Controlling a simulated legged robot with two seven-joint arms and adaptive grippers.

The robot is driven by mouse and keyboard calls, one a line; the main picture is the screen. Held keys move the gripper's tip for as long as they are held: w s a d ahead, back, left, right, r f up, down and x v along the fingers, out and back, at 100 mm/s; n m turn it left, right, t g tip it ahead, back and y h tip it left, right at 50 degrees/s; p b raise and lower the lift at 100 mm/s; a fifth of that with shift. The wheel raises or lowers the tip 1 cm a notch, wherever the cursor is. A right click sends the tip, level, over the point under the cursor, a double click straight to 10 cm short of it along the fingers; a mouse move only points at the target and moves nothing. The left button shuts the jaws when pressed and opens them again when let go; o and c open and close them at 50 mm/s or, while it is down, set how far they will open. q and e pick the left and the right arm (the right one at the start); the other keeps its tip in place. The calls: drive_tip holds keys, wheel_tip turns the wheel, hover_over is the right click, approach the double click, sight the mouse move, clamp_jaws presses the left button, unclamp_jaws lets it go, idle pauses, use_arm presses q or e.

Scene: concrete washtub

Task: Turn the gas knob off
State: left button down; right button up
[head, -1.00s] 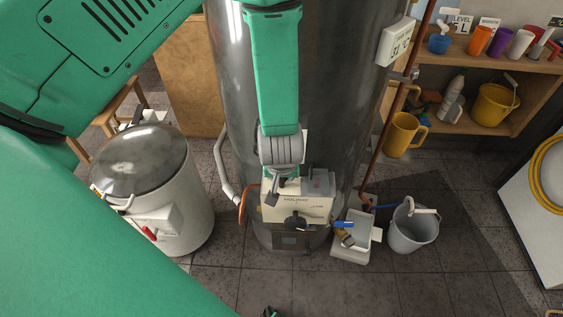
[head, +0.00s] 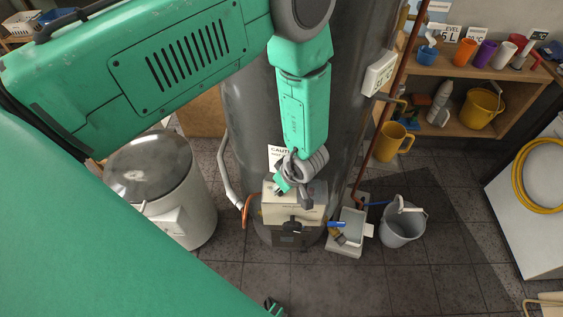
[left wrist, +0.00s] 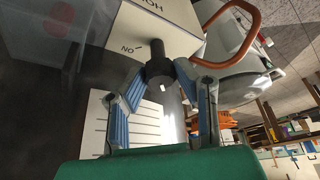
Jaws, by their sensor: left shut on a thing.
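The pale control box (head: 285,213) is on the lower front of the grey tank, and it fills the top of the left wrist view (left wrist: 183,22). In the left wrist view a black knob (left wrist: 158,72) stands out from the box, beside a printed "ON" mark. My left gripper (left wrist: 160,82) has its two blue-padded fingers closed around this knob. In the head view my left gripper (head: 293,187) is at the top of the box and mostly hides the knob there. Another black handle (head: 292,227) is on the box's front.
An orange hose (head: 246,215) curves at the box's left. A white tray (head: 350,232) and a grey bucket (head: 401,225) stand to the right. A lidded white drum (head: 187,205) stands left. A copper pipe (head: 376,125) runs beside the tank. Floor in front is clear.

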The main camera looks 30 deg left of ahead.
use_arm(q)
drive_tip(key=shift+w+r+n, duration=0.2)
drive_tip(key=shift+w+n, duration=0.1)
drive_tip(key=c, duration=1.3)
unclamp_jaws()
drive_tip(key=shift+o, duration=0.2)
drive_tip(key=shift+s+f, duration=0.15)
drive_tip(key=shift+s, duration=0.05)
